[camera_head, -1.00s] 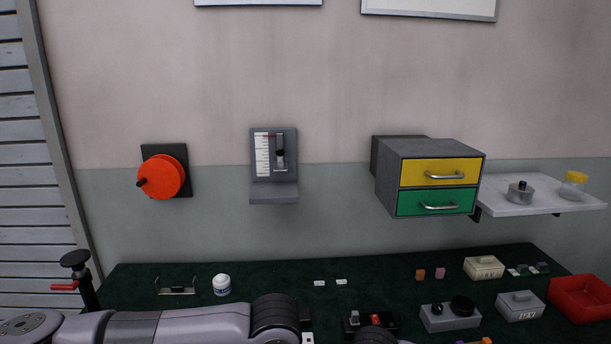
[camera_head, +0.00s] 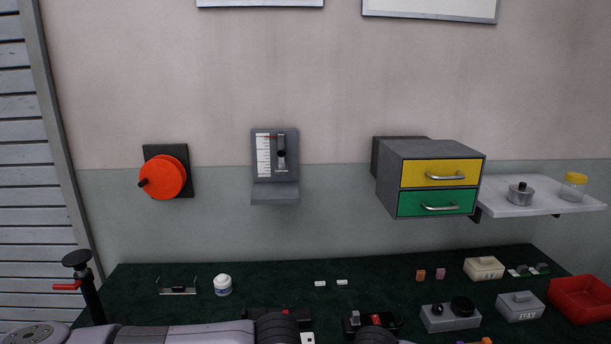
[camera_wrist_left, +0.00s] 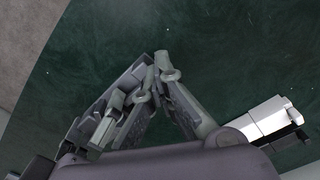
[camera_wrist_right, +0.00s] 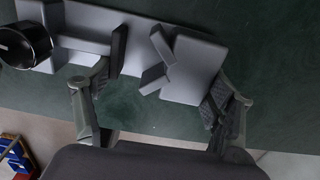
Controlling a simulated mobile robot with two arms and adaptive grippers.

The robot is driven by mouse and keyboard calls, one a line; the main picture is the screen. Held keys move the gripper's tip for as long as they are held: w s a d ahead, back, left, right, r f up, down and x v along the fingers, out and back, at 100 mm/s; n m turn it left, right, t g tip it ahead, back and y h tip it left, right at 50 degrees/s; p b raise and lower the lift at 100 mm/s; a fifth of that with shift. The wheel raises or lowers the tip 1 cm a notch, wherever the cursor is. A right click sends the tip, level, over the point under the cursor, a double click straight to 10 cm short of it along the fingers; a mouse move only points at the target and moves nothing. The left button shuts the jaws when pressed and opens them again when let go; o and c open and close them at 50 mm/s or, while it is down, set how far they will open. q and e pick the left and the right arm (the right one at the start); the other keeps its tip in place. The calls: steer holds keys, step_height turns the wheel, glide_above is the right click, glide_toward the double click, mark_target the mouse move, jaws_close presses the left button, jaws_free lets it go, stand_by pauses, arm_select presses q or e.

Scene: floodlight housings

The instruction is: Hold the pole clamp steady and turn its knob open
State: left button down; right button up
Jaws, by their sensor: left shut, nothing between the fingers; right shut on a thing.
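In the right wrist view a grey plate-and-block part, which looks like the pole clamp (camera_wrist_right: 195,68), lies over the dark green surface. A black round knob (camera_wrist_right: 25,46) is at its left end. The clamp is not in the left wrist view. Neither gripper's fingers show clearly in the head view.
A silver-white block (camera_wrist_left: 270,118) is right of my left gripper. A post with a black knob and red lever (camera_head: 78,270) stands at the left. A grey box with two black knobs (camera_head: 450,318) and a red tray (camera_head: 582,300) are at the right. The middle of the bench is mostly clear.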

arm_select(q)
steer(key=shift+s+d+f, duration=0.2)
steer(key=shift+s+f, duration=0.2)
steer(key=shift+f, duration=0.15)
steer(key=shift+s+d, duration=0.35)
steer(key=shift+d, duration=0.1)
steer(key=shift+s+d, duration=0.15)
steer(key=shift+d, duration=0.5)
steer(key=shift+s, duration=0.4)
step_height(320, 180, up, 6)
steer(key=shift+w+r, duration=0.25)
steer(key=shift+w, duration=0.05)
